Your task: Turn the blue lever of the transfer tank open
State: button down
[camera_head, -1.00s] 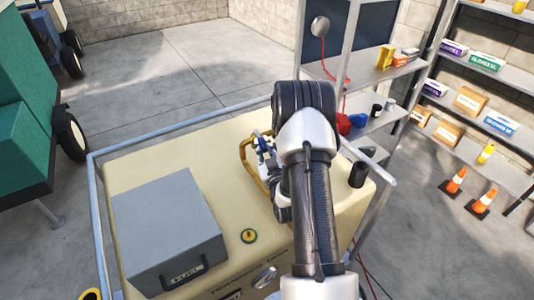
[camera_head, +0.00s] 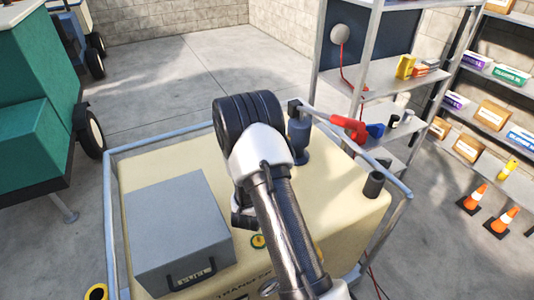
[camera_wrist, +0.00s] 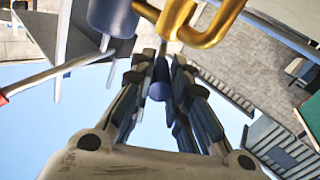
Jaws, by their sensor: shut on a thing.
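The transfer tank (camera_head: 345,205) is a beige box with a metal rail around it. My gripper is hidden behind my arm in the head view. In the wrist view my gripper (camera_wrist: 164,66) is shut on the blue lever (camera_wrist: 160,90), whose rounded end shows between the two dark fingers. A brass-coloured pipe (camera_wrist: 215,35) bends just beyond the fingertips. The lever and the pipe are hidden in the head view, and I cannot tell the lever's exact angle.
A blue-grey pump (camera_head: 299,140) with a red-gripped handle (camera_head: 350,127) stands right of my arm. A grey box (camera_head: 180,225) sits on the tank's left. A black cup-like fitting (camera_head: 373,184) is near the right rail. Shelves (camera_head: 345,85) stand behind; orange cones (camera_head: 502,221) are at right.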

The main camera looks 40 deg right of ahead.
jog(key=shift+r, duration=0.1)
jog(key=c, duration=1.5)
grip_release()
notch_tip(320, 180, up, 10)
jog(key=shift+c, duration=0.3)
